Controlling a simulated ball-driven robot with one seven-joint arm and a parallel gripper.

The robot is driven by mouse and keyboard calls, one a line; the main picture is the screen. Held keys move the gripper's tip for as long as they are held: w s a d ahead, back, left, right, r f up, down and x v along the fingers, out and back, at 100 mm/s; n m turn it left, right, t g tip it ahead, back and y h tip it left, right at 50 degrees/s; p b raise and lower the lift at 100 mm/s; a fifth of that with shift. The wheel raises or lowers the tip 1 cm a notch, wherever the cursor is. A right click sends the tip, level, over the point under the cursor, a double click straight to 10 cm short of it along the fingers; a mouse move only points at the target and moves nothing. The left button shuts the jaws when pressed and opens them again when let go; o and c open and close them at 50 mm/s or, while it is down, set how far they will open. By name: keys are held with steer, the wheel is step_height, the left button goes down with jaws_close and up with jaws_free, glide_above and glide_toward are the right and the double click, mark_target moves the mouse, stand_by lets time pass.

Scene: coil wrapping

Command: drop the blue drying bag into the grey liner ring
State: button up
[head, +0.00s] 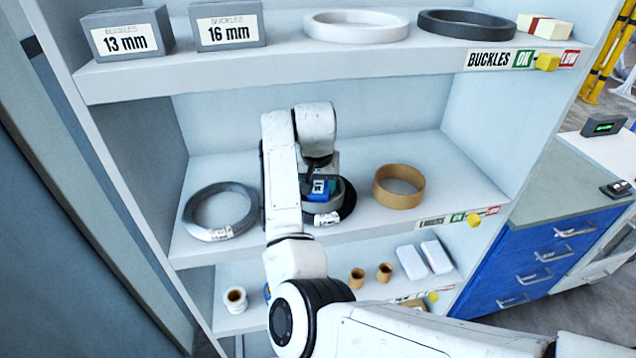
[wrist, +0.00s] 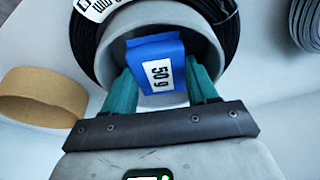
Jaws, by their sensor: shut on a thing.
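My gripper (wrist: 161,88) has its two teal fingers shut on the blue drying bag (wrist: 156,62), which carries a white "50 g" label. In the wrist view the bag is in front of the opening of the grey liner ring (wrist: 118,28). How high the bag is above the ring's floor I cannot tell. A black coil (wrist: 84,38) lies around the ring. In the head view the bag (head: 321,188) shows at the ring (head: 347,193) on the middle shelf, partly hidden by my arm. The ring's left side is hidden there.
On the middle shelf (head: 400,222), a grey coil (head: 190,212) lies left and a brown ring (head: 400,187) stands right, with bare shelf between it and the liner ring. The upper shelf (head: 300,70) overhangs, holding grey boxes, a white ring (head: 355,27) and a dark ring (head: 466,24).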

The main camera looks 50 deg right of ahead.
steer(key=shift+f, duration=0.2)
steer(key=shift+f, duration=0.15)
steer(key=o, duration=1.1)
